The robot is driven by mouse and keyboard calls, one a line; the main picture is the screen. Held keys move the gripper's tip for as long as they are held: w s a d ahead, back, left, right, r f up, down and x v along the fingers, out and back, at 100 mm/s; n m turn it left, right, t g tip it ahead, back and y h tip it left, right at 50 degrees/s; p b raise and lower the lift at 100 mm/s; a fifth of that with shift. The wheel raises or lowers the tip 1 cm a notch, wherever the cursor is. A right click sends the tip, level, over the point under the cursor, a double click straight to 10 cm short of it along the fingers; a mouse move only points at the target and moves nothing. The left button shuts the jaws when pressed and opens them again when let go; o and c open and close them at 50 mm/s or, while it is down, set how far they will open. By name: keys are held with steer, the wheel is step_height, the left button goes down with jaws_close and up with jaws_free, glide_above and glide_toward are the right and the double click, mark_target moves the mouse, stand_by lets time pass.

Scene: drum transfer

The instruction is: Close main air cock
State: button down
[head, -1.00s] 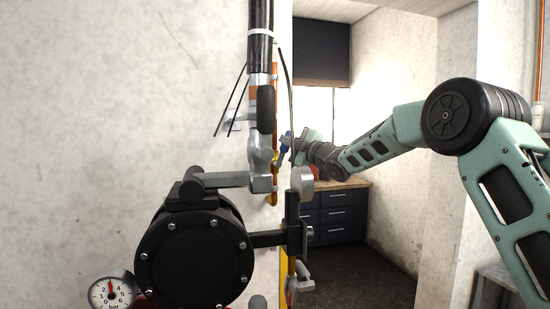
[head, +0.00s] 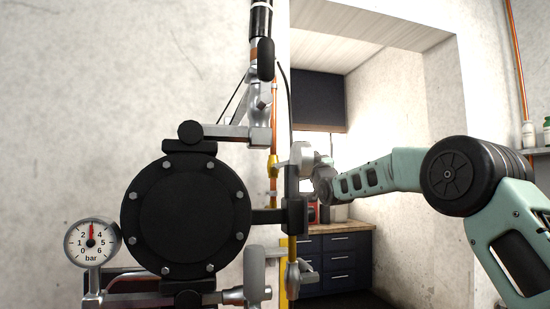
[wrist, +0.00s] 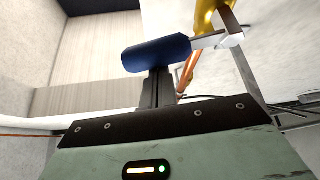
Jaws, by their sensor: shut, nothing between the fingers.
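The air cock's blue handle (wrist: 157,53) fills the upper middle of the wrist view. Its metal lever (wrist: 212,39) runs right to a yellow valve body (wrist: 206,16) by an orange pipe. My gripper's dark fingers (wrist: 157,88) are together just below the handle, with nothing between them. The fingertips meet or pass behind the handle; I cannot tell if they touch it. In the head view my wrist (head: 324,180) reaches in from the right, and the gripper end is hidden behind a grey round fitting (head: 302,155). The blue handle is hidden there. A yellow fitting (head: 273,166) shows on the orange pipe.
A large black bolted drum (head: 186,215) and a pressure gauge (head: 91,243) stand close in front at left. A black bracket (head: 294,215) and vertical pipes crowd the reach. Behind are dark drawers (head: 338,262) in a recess, and a shelf with bottles (head: 528,134) at right.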

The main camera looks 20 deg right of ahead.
steer(key=shift+d+f+m+h+b, duration=0.25)
steer(key=shift+f+m+h+b, duration=0.45)
steer(key=shift+f+m+b, duration=0.35)
steer(key=shift+r+b, duration=0.1)
steer(key=shift+b, duration=0.2)
steer(key=shift+r, duration=0.1)
